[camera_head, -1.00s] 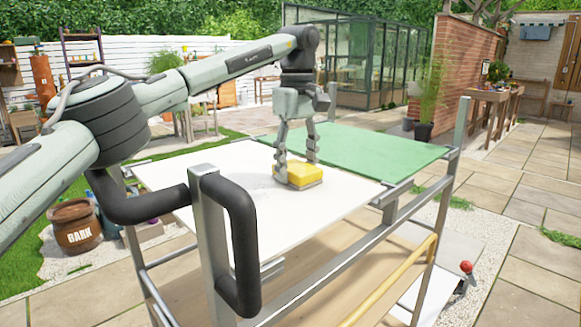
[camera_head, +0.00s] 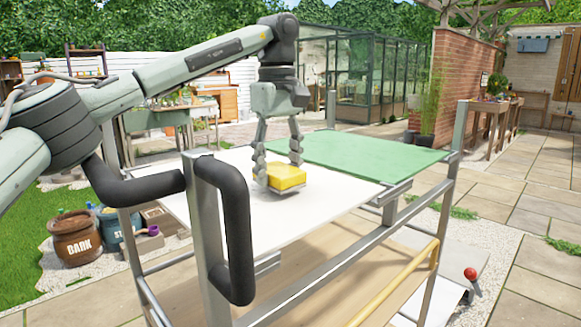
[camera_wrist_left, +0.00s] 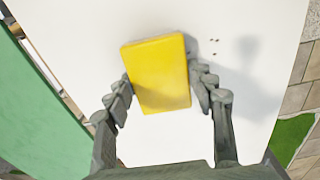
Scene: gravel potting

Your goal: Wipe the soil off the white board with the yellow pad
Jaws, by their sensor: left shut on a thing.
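The white board (camera_head: 240,215) lies flat on top of a metal-framed cart and fills much of the left wrist view (camera_wrist_left: 80,40). My left gripper (camera_head: 279,165) points down over the board, its fingers shut on the two sides of the yellow pad (camera_head: 281,177). The pad shows as a tilted yellow block between the fingers in the left wrist view (camera_wrist_left: 158,75). It is at the board's surface; exact contact is hard to tell. A few dark soil specks (camera_wrist_left: 213,47) lie just right of the pad in the wrist view. My right gripper is out of view.
A green panel (camera_head: 370,152) lies beside the board at the back right. Metal posts and a black handle (camera_head: 238,235) rise at the cart's near side. A yellow rail (camera_head: 390,285) runs lower down. A bark pot (camera_head: 75,238) stands on the ground at left.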

